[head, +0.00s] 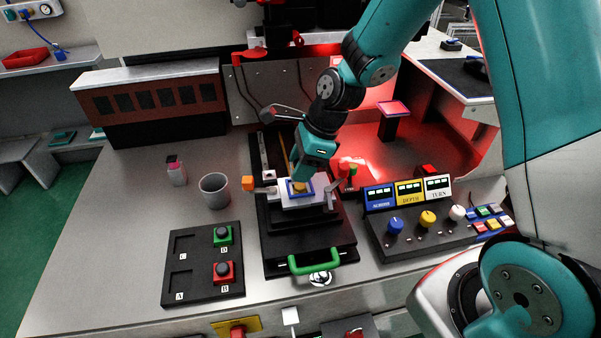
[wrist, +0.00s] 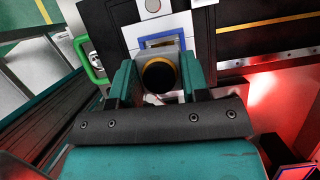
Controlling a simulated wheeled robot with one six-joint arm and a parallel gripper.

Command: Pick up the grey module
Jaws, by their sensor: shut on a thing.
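My gripper (head: 302,180) points down over the stage in the middle of the bench. In the wrist view my gripper (wrist: 158,78) has its two teal fingers shut on the dark round knob of a module (wrist: 159,75). The module looks grey around the knob, with a yellow ring; most of its body is hidden under the knob and fingers. A blue square frame (wrist: 160,42) on a white plate (wrist: 180,25) lies around or just under the module. In the head view the blue frame (head: 290,192) shows below my gripper. I cannot tell whether the module touches the plate.
A black tray (head: 203,288) at the left holds a green module (head: 222,236) and a red module (head: 224,271). A grey cup (head: 214,190) stands behind it. A control box (head: 430,225) with knobs is to the right. A green handle (head: 314,262) fronts the stage.

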